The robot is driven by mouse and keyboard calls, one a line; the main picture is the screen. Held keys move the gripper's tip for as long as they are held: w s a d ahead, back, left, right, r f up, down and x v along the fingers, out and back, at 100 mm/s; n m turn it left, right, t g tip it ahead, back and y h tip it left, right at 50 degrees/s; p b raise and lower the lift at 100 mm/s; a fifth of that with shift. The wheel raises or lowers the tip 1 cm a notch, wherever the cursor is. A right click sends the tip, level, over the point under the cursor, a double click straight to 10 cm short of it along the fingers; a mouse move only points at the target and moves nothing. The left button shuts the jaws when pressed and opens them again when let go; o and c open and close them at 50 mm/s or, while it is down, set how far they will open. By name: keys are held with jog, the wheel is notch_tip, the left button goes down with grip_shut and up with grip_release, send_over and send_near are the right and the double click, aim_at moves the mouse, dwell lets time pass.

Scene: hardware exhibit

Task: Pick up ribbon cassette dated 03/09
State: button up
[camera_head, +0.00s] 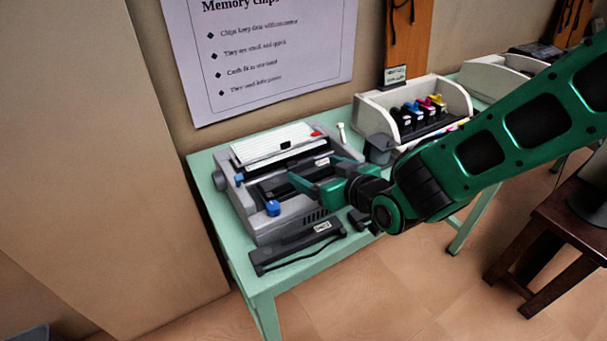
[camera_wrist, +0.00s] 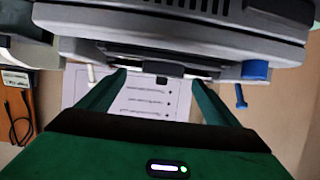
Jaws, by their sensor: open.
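A long black ribbon cassette (camera_head: 275,256) with a small white label lies on the green table along the front of a grey printer (camera_head: 262,228). A dark part with a similar white label (camera_head: 322,162) sits inside the open printer; it may be another cassette. The dates on both labels are too small to read. My gripper (camera_head: 314,173) is open over the printer's open top, fingers pointing into it. In the wrist view, the two green fingers (camera_wrist: 157,82) are spread on either side of a dark part in the printer, with no contact visible.
A blue knob (camera_head: 272,208) stands up at the printer's front left, and a white peg (camera_head: 341,134) stands behind its right side. A dark grey cup (camera_head: 379,149) and a white inkjet unit (camera_head: 457,95) with colored cartridges are to the right. The green table's (camera_head: 238,270) left front corner is bare.

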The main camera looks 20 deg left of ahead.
aim_at(303, 165)
jog(key=shift+x, duration=2.4)
jog(key=shift+s+a+r, duration=0.1)
jog(key=shift+s+a, duration=0.05)
jog(key=shift+s, duration=0.05)
jog(key=c, duration=1.2)
